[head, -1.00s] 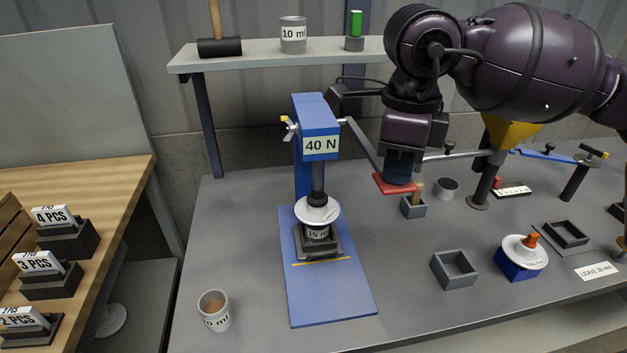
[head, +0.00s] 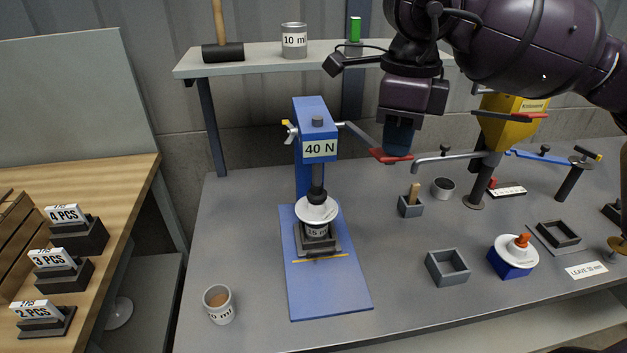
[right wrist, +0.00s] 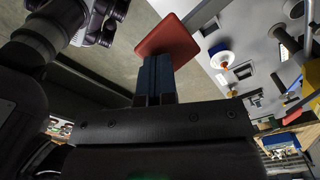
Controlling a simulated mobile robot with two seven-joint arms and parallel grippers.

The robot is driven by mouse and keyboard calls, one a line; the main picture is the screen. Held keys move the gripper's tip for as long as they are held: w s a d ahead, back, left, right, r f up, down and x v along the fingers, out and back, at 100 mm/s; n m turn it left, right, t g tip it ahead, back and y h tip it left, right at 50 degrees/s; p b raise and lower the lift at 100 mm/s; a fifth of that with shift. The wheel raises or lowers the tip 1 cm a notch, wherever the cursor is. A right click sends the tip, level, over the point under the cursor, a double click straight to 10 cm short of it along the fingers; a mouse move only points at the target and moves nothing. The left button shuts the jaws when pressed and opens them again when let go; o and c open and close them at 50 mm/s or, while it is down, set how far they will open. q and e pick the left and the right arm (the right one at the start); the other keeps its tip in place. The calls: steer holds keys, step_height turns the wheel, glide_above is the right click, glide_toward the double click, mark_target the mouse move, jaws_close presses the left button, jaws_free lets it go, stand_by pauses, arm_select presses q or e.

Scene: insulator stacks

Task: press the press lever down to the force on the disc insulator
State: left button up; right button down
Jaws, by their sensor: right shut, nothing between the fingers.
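The blue press (head: 312,125) with a "40 N" label stands on a blue base plate (head: 330,290). Its grey press lever (head: 363,136) slopes down to the right and ends in a red pad (head: 378,155). The white disc insulator (head: 304,212) sits on a cup marked 15 ml in a dark holder, under the black ram foot (head: 317,193); I cannot tell whether foot and disc touch. My right gripper (head: 397,150) is shut and empty, blue fingertips at the red pad, which also shows in the right wrist view (right wrist: 168,38). My left gripper is not in view.
A cup of brown material (head: 218,305) stands left of the base plate. An empty grey square holder (head: 447,268) and a disc on a blue block (head: 512,260) are to the right. A shelf (head: 260,66) runs behind. The bench in front of the holders is clear.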

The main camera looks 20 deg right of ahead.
steer(key=shift+r, duration=0.6)
steer(key=shift+r+p, duration=0.95)
steer(key=shift+r, duration=0.45)
steer(key=shift+r+p, duration=0.5)
steer(key=shift+r, duration=0.45)
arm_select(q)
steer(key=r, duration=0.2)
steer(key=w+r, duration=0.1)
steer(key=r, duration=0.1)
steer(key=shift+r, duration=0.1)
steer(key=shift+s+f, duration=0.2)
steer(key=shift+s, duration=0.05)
